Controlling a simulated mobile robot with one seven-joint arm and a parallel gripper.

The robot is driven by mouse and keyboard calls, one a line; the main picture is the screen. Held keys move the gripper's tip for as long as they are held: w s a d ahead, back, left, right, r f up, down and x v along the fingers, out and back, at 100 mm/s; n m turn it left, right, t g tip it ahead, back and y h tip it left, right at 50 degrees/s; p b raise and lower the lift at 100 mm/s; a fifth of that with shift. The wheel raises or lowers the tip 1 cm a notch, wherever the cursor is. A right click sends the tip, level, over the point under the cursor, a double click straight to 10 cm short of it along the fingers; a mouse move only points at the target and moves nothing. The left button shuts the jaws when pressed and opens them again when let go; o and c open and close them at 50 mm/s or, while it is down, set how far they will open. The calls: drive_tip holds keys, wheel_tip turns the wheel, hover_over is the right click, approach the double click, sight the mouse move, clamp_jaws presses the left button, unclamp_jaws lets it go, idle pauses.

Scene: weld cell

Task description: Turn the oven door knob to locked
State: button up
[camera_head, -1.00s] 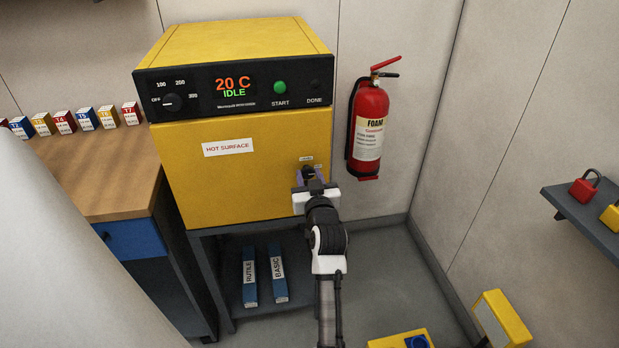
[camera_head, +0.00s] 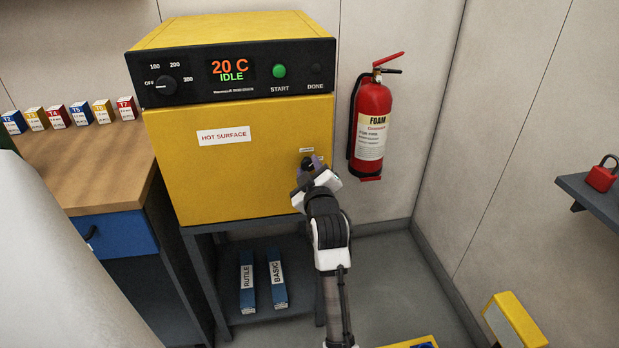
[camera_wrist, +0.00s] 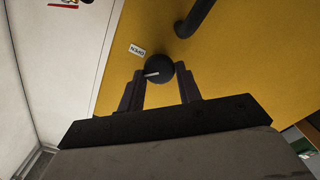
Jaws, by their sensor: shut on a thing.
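The yellow oven (camera_head: 232,185) stands with its door shut, and its display reads 20 C and IDLE. The black round door knob (camera_head: 307,163) sits at the right side of the door, partly hidden by my gripper. My gripper (camera_head: 311,168) is tilted at the door and shut on the knob. In the wrist view the knob (camera_wrist: 160,70) shows between the two dark fingers of my gripper (camera_wrist: 160,86). A pale mark on the knob points left in that view. A small white label (camera_wrist: 137,50) lies beside the knob; its text is too small to read.
A red fire extinguisher (camera_head: 371,125) hangs on the wall just right of the oven. A dark bar (camera_wrist: 196,16) stands out from the door near the knob. A wooden bench (camera_head: 95,170) with small boxes is at left. Blue packets (camera_head: 277,282) stand below the oven.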

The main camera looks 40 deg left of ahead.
drive_tip(key=n+b, duration=0.1)
drive_tip(key=n, duration=0.1)
drive_tip(key=n+b, duration=0.3)
drive_tip(key=shift+f+n, duration=0.25)
drive_tip(key=shift+n, duration=0.05)
drive_tip(key=shift+n+b, duration=1.25)
drive_tip(key=shift+n, duration=0.75)
drive_tip(key=shift+r, duration=0.1)
drive_tip(key=o, duration=0.9)
drive_tip(key=shift+o, duration=0.2)
drive_tip(key=shift+s, duration=0.1)
drive_tip(key=b+v, duration=0.2)
drive_tip(key=v, duration=1.1)
drive_tip(key=shift+s+d, duration=0.2)
drive_tip(key=shift+s, duration=0.05)
